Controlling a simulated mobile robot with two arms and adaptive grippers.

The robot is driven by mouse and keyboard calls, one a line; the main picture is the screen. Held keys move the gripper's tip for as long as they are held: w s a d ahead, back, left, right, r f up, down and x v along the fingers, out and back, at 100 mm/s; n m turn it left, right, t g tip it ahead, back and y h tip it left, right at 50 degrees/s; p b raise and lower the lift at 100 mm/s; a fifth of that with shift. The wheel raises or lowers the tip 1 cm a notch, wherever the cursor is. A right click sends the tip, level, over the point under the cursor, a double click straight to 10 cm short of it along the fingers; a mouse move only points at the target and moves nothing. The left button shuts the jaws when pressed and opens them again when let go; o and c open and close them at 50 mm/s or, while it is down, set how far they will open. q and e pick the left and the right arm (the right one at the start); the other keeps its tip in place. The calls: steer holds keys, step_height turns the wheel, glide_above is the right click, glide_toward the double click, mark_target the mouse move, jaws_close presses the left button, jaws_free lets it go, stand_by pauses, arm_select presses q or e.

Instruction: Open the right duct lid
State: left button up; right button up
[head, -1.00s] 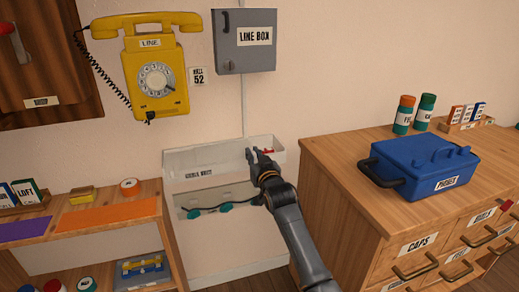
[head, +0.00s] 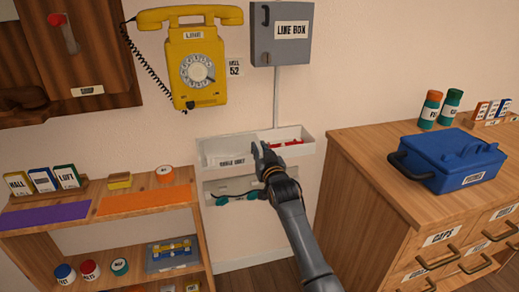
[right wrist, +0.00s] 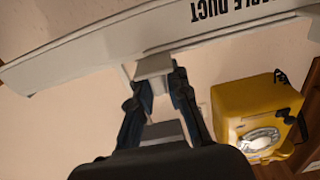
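The white cable duct (head: 222,158) is mounted low on the wall, below the yellow phone, in the head view. Its right end is uncovered and red items (head: 290,142) show inside. A pale surface, seemingly the lid (head: 232,147), covers part of the left and middle; its exact edges are hard to tell. My right gripper (head: 262,152) is at the duct's middle. In the right wrist view, upside down, my gripper (right wrist: 158,80) has its fingers on both sides of a white tab (right wrist: 155,67) at the duct's edge, apparently gripping it. My left gripper is not in view.
The yellow phone (head: 195,62) and the grey line box (head: 281,35) hang above the duct. A wooden shelf (head: 140,197) stands at left. A wooden cabinet (head: 365,165) with a blue toolbox (head: 448,160) stands at right. A lower ledge with teal items (head: 228,198) is under the duct.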

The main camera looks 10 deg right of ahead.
steer(key=shift+o, duration=1)
steer(key=shift+s, duration=0.1)
steer(key=shift+s+f, duration=0.1)
steer(key=shift+s, duration=0.2)
steer(key=s, duration=1.1)
steer(key=shift+d, duration=0.2)
steer(key=shift+s, duration=0.1)
